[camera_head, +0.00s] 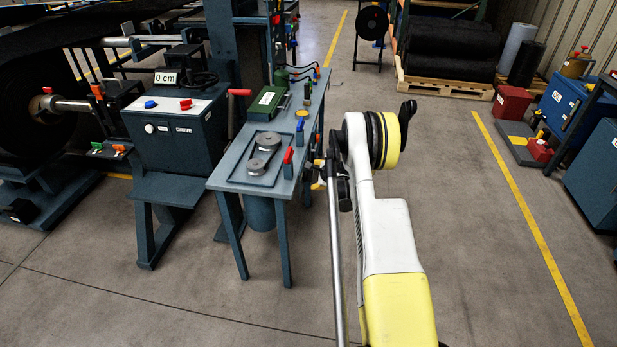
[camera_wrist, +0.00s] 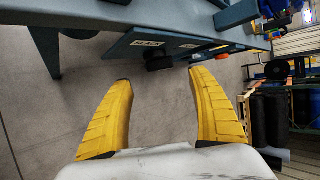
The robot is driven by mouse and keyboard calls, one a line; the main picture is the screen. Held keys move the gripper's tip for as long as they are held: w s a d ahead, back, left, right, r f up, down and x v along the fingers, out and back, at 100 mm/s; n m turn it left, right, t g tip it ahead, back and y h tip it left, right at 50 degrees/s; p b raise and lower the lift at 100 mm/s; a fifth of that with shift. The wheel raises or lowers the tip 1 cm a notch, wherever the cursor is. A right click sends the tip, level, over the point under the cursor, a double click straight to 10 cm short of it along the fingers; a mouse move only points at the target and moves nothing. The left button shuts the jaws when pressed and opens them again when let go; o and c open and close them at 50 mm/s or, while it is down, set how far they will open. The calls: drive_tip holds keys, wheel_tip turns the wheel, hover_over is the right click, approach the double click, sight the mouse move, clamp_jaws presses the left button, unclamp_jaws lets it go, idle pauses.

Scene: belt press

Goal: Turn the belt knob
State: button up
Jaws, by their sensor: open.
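My gripper (camera_wrist: 158,75) is open and empty in the wrist view, its two yellow fingers spread wide. An orange part (camera_wrist: 222,53) sits farther right on the panel. In the head view, my gripper (camera_head: 317,174) is beside the right edge of the blue-grey table (camera_head: 225,180); the knob is not visible there.
The table carries two grey pulleys (camera_head: 264,141), a red lever (camera_head: 288,155) and a green box (camera_head: 267,101). A control box (camera_head: 180,130) with a "0 cm" sign (camera_head: 166,78) stands to its left. The floor (camera_head: 460,220) right of my arm is clear.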

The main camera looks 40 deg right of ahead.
sight(310, 176)
drive_tip(key=b+x, duration=0.3)
drive_tip(key=x, duration=0.6)
drive_tip(key=shift+w+f, duration=0.1)
drive_tip(key=shift+w, duration=0.1)
drive_tip(key=c, duration=1.1)
